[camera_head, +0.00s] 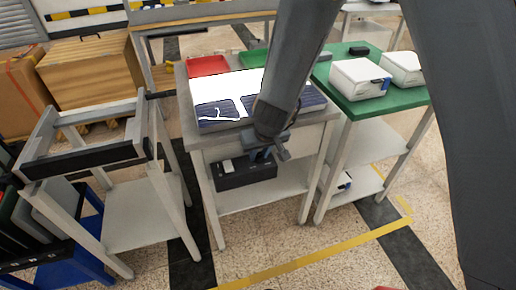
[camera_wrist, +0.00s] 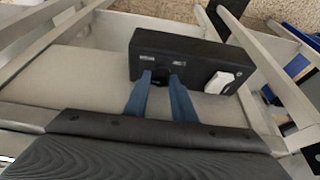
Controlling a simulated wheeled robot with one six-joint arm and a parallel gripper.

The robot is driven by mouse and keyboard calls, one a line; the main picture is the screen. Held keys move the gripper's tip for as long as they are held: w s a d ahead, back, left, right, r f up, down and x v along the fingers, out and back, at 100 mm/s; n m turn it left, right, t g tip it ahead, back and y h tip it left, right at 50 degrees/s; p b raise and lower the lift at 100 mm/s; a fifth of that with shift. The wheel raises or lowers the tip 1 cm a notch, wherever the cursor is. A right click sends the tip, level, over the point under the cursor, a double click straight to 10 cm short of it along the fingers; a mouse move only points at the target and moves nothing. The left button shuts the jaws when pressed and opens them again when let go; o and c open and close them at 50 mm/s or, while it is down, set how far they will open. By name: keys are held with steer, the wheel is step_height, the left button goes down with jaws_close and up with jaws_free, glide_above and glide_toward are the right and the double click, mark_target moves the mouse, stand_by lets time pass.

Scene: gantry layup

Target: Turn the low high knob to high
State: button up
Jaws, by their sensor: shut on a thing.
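A black control box (camera_head: 246,172) sits on the lower shelf of the middle bench. It also shows in the wrist view (camera_wrist: 205,58). A dark round knob (camera_wrist: 163,77) is on its front face, with small pale labels above it that are too small to read. My gripper (camera_wrist: 162,76) has its two blue fingers around the knob, one on each side, shut on it. The fingers hide much of the knob, so I cannot tell which way it points. In the head view my gripper (camera_head: 262,155) is in front of the box, below the bench top.
A white rocker switch (camera_wrist: 221,82) is on the box to the right of the knob. The grey bench top (camera_head: 186,120) above holds dark panels (camera_head: 217,110) and a red tray (camera_head: 207,66). A green table (camera_head: 366,106) with white boxes (camera_head: 360,79) stands to the right. A bare grey frame (camera_head: 140,195) stands to the left.

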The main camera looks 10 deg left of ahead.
steer(key=shift+s+r+m+h+p, duration=0.2)
steer(key=shift+m+p, duration=0.5)
steer(key=shift+p, duration=1.5)
steer(key=shift+s+f+m+h+p, duration=0.25)
steer(key=shift+m+p, duration=0.45)
steer(key=shift+p, duration=1.5)
steer(key=m+p, duration=0.1)
steer(key=p, duration=0.3)
steer(key=m+h+p, duration=0.1)
steer(key=p, duration=0.4)
steer(key=shift+w+a+m, duration=0.15)
steer(key=shift+a+m, duration=0.05)
steer(key=shift+m, duration=0.2)
steer(key=m+h+p, duration=0.1)
steer(key=p, duration=0.2)
steer(key=shift+a+m, duration=0.1)
steer(key=shift+m, duration=0.2)
steer(key=shift+w+m, duration=0.1)
steer(key=shift+m, duration=0.3)
steer(key=shift+m+h, duration=0.25)
steer(key=shift+m, duration=0.35)
steer(key=o, duration=1)
steer(key=shift+p, duration=0.3)
